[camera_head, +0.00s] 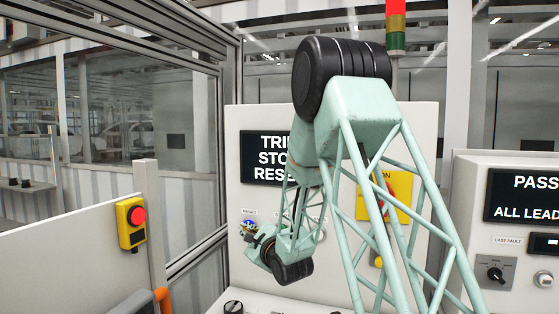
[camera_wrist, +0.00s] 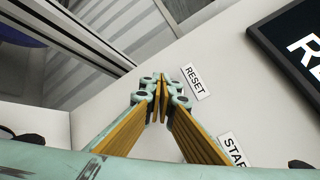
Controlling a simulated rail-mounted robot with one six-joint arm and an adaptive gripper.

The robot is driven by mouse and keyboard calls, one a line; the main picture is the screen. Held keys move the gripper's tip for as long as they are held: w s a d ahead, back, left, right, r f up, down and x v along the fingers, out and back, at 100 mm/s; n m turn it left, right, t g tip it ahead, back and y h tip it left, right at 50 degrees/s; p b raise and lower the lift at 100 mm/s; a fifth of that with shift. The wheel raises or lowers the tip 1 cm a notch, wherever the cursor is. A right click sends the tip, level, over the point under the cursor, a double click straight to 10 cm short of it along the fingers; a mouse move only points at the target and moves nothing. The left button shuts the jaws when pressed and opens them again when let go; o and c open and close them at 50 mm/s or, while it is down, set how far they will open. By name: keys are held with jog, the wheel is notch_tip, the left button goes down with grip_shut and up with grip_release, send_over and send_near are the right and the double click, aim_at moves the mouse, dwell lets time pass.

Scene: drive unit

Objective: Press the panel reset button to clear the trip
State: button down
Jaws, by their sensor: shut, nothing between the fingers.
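The grey control panel (camera_head: 258,115) carries a dark display (camera_head: 268,172) reading "TRIP STO... RESE...", partly covered by my arm. A small RESET label (camera_head: 249,211) sits below the display, with a blue button (camera_head: 249,223) just under it. My gripper (camera_head: 246,231) is at this button, its tips overlapping it in the picture; I cannot tell whether they touch. In the wrist view my gripper (camera_wrist: 158,92) is shut and empty, its tips beside the RESET label (camera_wrist: 195,82). The button is hidden behind the fingers there.
A START label (camera_wrist: 232,149) is partly cut off by a finger. A yellow plate (camera_head: 401,188) with a red part is behind my arm. A yellow box with a red button (camera_head: 138,216) is at the left. Another panel (camera_head: 480,168) stands at the right.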

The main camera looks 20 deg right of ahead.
dwell(0.6)
jog(key=shift+s+a+b, duration=0.45)
jog(key=shift+s+b, duration=0.1)
jog(key=shift+s+a, duration=0.1)
jog(key=shift+s+a+b, duration=0.9)
jog(key=shift+s, duration=0.25)
jog(key=shift+s+a+b, duration=0.85)
jog(key=shift+s+a, duration=0.05)
jog(key=shift+s, duration=0.25)
jog(key=shift+s+r, duration=0.1)
dwell(0.4)
